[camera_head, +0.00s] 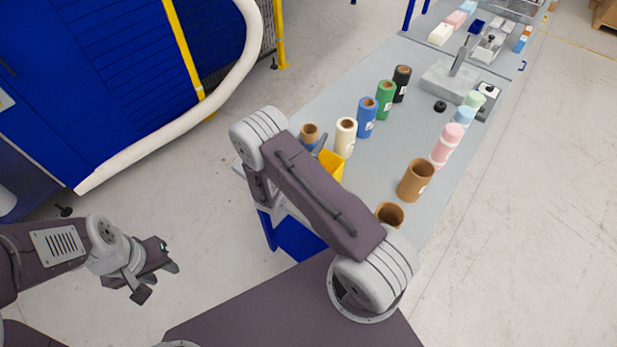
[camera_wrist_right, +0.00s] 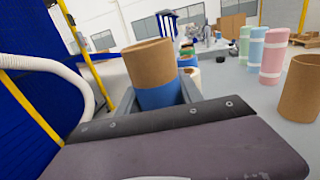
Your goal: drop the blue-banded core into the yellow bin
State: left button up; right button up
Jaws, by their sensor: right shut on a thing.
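The blue-banded core (camera_wrist_right: 152,62) is a brown cardboard tube with a blue lower part. In the right wrist view it stands nearly upright, slightly tilted, between the fingers of my right gripper (camera_wrist_right: 160,96), which is shut on it. In the head view the core's brown top (camera_head: 310,131) shows beyond my right arm, which hides most of that gripper. My left gripper (camera_head: 157,280) is open and empty over the floor at lower left.
On the grey table (camera_head: 385,150) stand white, blue (camera_head: 366,117), green (camera_head: 385,99) and black rolls in a row. Brown tubes (camera_head: 415,181), pink, light blue and light green rolls line the right edge. A grey fixture (camera_head: 450,80) stands farther back. Blue machinery is at left.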

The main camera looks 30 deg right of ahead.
jog(key=o, duration=1.2)
jog(key=shift+o, duration=1.1)
jog(key=shift+d, duration=0.2)
pick_arm(q)
jog(key=shift+w+d+f+b, duration=0.1)
jog(key=shift+d+f+b, duration=0.05)
jog(key=shift+f+b, duration=0.5)
jog(key=shift+w+d+f+b, duration=0.1)
jog(key=shift+f+b, duration=0.5)
pick_arm(e)
jog(key=v, duration=0.8)
jog(key=shift+a, duration=0.25)
jog(key=shift+s+f, duration=0.15)
jog(key=shift+f, duration=0.05)
